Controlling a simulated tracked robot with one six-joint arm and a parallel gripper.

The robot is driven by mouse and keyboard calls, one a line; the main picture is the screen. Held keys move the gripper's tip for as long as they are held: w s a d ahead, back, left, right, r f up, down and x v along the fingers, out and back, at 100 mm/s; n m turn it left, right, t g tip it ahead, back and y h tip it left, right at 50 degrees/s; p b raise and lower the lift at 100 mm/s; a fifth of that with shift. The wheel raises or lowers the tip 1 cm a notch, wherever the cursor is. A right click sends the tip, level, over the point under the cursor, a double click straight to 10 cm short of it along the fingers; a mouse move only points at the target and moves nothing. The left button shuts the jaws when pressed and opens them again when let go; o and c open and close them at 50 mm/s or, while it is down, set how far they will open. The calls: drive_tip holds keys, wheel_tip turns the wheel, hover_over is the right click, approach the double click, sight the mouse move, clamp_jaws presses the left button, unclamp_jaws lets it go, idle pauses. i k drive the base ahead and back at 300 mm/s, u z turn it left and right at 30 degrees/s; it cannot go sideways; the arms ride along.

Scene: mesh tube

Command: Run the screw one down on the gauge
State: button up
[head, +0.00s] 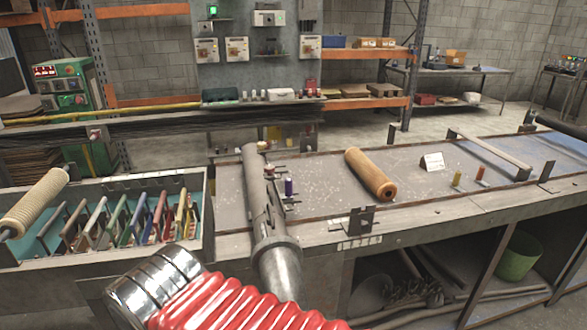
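My grey arm link (265,225) reaches over the bench, with its far end near a purple-and-dark upright piece (289,187). I cannot make out fingertips there, or whether anything is held. A cream ribbed roller (35,205) leans at the left rack. A smooth orange-brown roller (370,173) lies on the bench top. I cannot tell which thing is the screw one or the gauge.
The rack (110,252) at left holds several coloured upright plates. A low metal rim edges the bench (325,175), and a bracket (355,221) rises at its front. A raised bar (492,154) crosses the right side. Bench top around the brown roller is mostly clear.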

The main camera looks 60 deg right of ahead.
sight(269, 170)
drive_tip(key=z, duration=1.25)
drive_tip(key=k, duration=0.65)
drive_tip(key=u, duration=1.15)
drive_tip(key=i, duration=1)
drive_tip(key=u, duration=0.1)
